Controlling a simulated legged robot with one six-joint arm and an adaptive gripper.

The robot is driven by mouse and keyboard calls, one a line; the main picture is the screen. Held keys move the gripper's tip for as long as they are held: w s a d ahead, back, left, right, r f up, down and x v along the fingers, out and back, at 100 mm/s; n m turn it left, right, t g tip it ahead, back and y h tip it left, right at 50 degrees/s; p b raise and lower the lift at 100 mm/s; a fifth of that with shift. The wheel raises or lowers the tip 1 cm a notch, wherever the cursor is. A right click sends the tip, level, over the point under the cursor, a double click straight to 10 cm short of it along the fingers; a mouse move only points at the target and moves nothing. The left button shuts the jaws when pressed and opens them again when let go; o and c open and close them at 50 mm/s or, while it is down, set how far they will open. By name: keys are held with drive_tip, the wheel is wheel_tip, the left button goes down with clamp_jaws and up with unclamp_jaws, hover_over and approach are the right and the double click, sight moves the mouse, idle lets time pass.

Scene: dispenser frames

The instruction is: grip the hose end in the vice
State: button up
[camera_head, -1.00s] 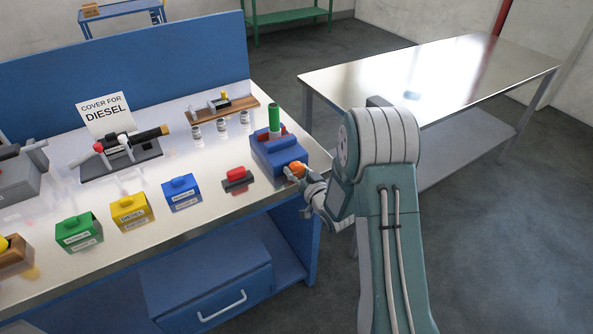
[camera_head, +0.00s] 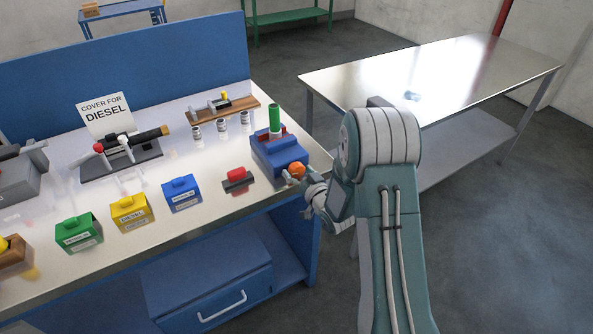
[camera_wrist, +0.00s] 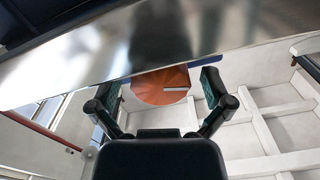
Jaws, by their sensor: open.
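The blue vice (camera_head: 270,156) stands at the right end of the bench, with red jaw parts at its top. The green hose end (camera_head: 275,117) stands upright at the jaws; I cannot tell whether they touch it. The vice's round orange knob (camera_head: 297,170) faces my arm. My gripper (camera_head: 299,182) is at the knob, just beyond the bench's front edge. In the wrist view, my gripper (camera_wrist: 160,90) is open, a finger on each side of the orange knob (camera_wrist: 150,88), which shows a pale bar on its face. Contact with the knob is not clear.
Left of the vice are a red-topped block (camera_head: 237,178) and blue (camera_head: 182,194), yellow (camera_head: 131,211) and green (camera_head: 78,233) covers. Behind stand small canisters (camera_head: 221,127) and a wooden board (camera_head: 224,108). A bare metal table (camera_head: 450,75) stands at right.

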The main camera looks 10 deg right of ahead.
drive_tip(key=v, duration=1.1)
drive_tip(key=shift+s, duration=0.35)
drive_tip(key=shift+d, duration=0.15)
